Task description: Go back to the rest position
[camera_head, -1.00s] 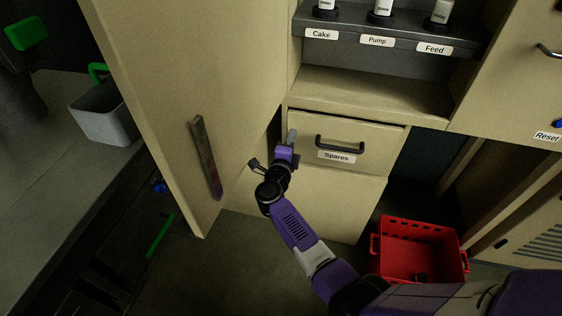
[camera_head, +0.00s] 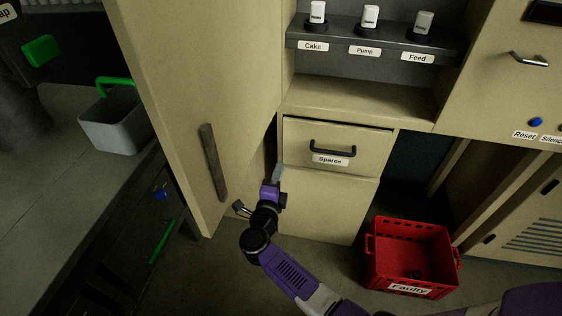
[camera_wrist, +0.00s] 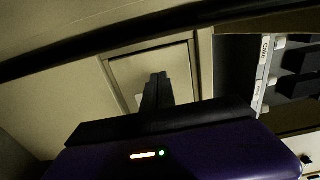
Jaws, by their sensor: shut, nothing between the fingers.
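My gripper (camera_head: 278,173) is in front of the cabinet, just left of the lower part of the Spares drawer (camera_head: 336,147). Its fingers are together and hold nothing. In the wrist view the closed fingers of my gripper (camera_wrist: 157,90) point at a pale panel with a raised frame. The Spares drawer is shut, with a dark bar handle. My purple and black arm reaches up from the bottom right of the head view.
An open cabinet door (camera_head: 190,90) with a dark strip handle stands close left of my gripper. A red crate (camera_head: 412,257) labelled Faulty sits on the floor at right, a small dark item inside. A shelf (camera_head: 372,42) holds three white-topped pieces. A grey bin (camera_head: 117,125) is at left.

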